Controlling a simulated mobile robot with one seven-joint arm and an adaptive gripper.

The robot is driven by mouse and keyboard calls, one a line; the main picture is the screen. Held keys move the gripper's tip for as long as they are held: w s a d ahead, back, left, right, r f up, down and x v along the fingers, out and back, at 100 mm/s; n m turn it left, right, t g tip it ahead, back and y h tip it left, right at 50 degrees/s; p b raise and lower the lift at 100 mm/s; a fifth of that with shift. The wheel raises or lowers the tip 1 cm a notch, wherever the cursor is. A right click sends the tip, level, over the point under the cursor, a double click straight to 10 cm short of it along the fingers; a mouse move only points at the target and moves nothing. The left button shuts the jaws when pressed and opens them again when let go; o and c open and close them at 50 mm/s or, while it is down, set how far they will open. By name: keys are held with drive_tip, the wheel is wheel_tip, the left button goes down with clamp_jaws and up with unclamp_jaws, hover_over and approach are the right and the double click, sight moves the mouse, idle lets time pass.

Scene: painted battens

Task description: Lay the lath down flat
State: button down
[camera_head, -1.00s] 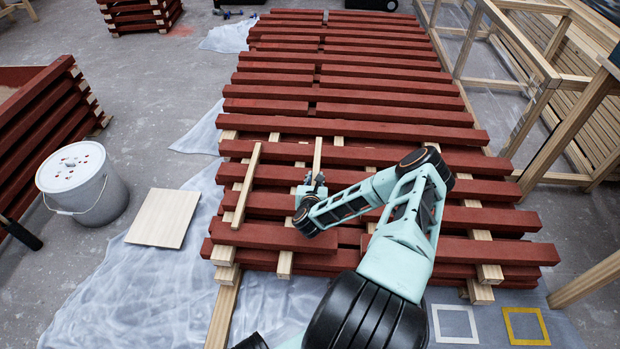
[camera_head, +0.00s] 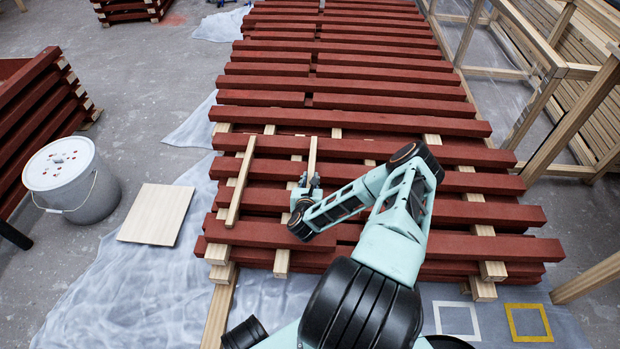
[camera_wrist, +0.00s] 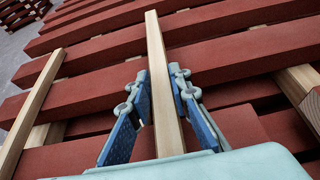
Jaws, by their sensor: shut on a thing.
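The lath (camera_head: 312,156) is a thin strip of pale wood. My gripper (camera_head: 306,186) is shut on it above the red battens (camera_head: 350,148). In the wrist view the lath (camera_wrist: 157,50) runs away from me between the two blue finger pads of my gripper (camera_wrist: 160,92), its far end over the battens. Its near end is hidden by my gripper. I cannot tell whether its underside touches the battens. A second, similar pale lath (camera_head: 241,182) lies across the red battens to the left, apart from my gripper; it also shows in the wrist view (camera_wrist: 35,105).
The red battens lie in rows on pale cross strips. A white lidded bucket (camera_head: 72,180) and a pale square board (camera_head: 157,214) are on the left. A wooden frame (camera_head: 540,110) stands at the right. White and yellow square outlines (camera_head: 528,322) mark the lower right.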

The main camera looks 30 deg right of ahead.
drive_tip(key=shift+f+b, duration=0.55)
drive_tip(key=shift+f, duration=0.1)
drive_tip(key=c, duration=1.8)
unclamp_jaws()
drive_tip(key=shift+o, duration=0.2)
drive_tip(key=shift+r, duration=0.15)
